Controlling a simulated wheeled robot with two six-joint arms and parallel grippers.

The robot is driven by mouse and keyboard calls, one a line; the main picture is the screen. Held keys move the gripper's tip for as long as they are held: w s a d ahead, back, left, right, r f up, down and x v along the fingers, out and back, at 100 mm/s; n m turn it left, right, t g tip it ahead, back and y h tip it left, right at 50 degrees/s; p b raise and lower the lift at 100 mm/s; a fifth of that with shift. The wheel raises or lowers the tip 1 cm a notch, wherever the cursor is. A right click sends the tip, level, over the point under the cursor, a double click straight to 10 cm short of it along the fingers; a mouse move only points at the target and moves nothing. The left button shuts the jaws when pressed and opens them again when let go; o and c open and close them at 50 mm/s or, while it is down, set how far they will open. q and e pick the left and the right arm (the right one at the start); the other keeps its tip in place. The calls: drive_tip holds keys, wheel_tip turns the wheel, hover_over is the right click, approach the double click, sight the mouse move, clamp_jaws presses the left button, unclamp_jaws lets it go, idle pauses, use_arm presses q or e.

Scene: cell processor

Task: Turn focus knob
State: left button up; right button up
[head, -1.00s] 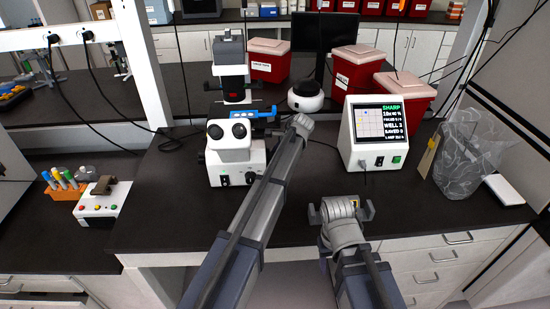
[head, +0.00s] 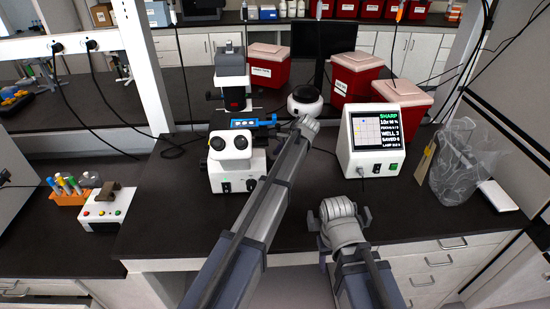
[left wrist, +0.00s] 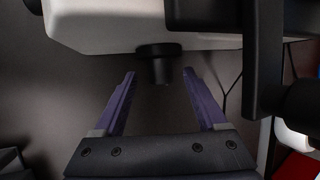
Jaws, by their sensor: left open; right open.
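The white and black microscope (head: 226,178) stands on the dark bench in the head view. In the left wrist view a round black knob (left wrist: 159,62) sticks out from its white body (left wrist: 100,25). My left gripper (left wrist: 160,75) is open, its purple fingers on either side of the knob's outer end, with gaps visible on both sides. In the head view my left gripper is hidden behind its own arm, right of the microscope. My right gripper (head: 340,211) is above the bench's front edge, away from the microscope; its fingers barely show.
A display box (head: 372,140) right of the microscope reads SHARP. A white round-topped device (head: 304,98) and red bins (head: 356,75) stand behind. A clear bag (head: 463,165) is at the right. A control box (head: 106,207) and tube rack (head: 68,192) are at the left.

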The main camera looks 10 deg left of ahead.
use_arm(q)
drive_tip(key=p+v, duration=0.1)
drive_tip(key=v, duration=0.2)
drive_tip(key=shift+p, duration=0.35)
use_arm(e)
wheel_tip(320, 180, up, 3)
drive_tip(key=shift+f, duration=0.15)
idle(2.4)
